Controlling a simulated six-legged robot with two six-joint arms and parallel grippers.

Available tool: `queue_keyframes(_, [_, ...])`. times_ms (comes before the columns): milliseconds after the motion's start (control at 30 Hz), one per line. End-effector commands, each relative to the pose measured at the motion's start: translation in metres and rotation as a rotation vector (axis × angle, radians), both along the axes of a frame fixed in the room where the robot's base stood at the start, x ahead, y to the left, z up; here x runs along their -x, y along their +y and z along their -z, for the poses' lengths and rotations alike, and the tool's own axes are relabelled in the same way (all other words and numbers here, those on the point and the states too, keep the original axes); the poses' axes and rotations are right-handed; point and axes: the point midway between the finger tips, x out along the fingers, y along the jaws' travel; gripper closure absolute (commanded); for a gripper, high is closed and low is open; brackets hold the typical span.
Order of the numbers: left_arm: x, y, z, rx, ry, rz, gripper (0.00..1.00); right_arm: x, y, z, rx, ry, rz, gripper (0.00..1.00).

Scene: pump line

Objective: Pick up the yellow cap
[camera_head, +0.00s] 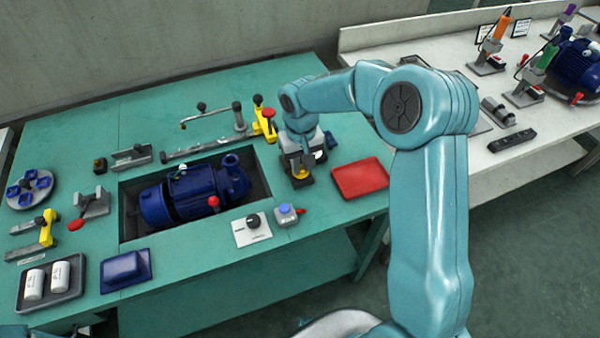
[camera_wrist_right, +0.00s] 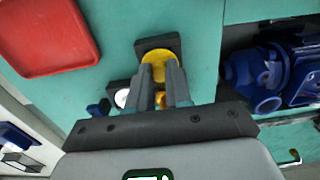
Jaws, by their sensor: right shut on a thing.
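The yellow cap (camera_head: 301,172) is low between the fingers of my right gripper (camera_head: 300,178), just left of the red tray in the head view. In the right wrist view the yellow cap (camera_wrist_right: 158,66) shows as a round yellow disc at the fingertips, over a dark square base (camera_wrist_right: 150,44). My right gripper (camera_wrist_right: 160,88) is shut on the cap. I cannot tell whether the cap is clear of the base or still touching it. My left gripper is in neither view.
A red tray (camera_head: 361,178) lies right of the gripper. A blue pump (camera_head: 190,192) sits in a recess to the left. A small box with a blue button (camera_head: 285,212) and a dial plate (camera_head: 252,230) stand in front. A white bench (camera_head: 500,110) is at the right.

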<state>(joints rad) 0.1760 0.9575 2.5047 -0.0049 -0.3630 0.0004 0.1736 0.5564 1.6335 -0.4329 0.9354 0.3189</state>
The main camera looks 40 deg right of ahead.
Motion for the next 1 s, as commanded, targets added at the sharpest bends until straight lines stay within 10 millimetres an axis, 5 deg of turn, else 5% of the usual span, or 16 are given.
queue_keyframes(700, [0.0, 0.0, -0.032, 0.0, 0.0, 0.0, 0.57, 0.0, 0.0, -0.045, 0.0, 0.0, 0.0, 1.0])
queue_keyframes(1000, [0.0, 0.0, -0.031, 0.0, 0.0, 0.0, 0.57, 0.0, 0.0, -0.045, 0.0, 0.0, -0.001, 1.0])
